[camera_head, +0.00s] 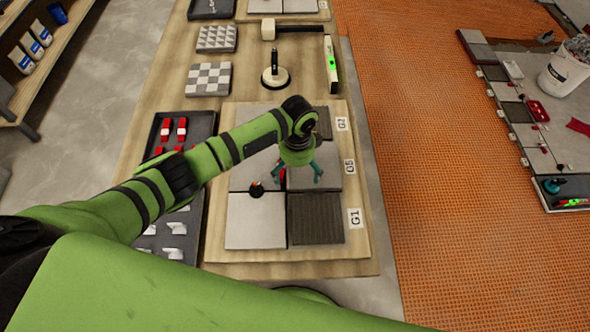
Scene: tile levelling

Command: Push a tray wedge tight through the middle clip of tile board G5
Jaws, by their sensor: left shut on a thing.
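The tile board (357,240) has light and dark tiles and carries the labels G2, G5 (350,167) and G1 on its right edge. My left gripper (300,180) is over the middle of the board, fingers pointing down, near the joint between tiles. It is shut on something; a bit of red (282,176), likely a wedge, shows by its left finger. The middle clip is hidden or too small to tell. A small dark piece with a red part (257,189) stands at the joint left of the gripper. My right gripper is not in view.
A dark tray (212,125) left of the board holds red wedges (182,130) and white clips (174,229). Behind are patterned tiles (208,79), a suction cup (275,76), a mallet (268,29) and a level (331,66). Orange floor matting with a bucket (566,67) lies right.

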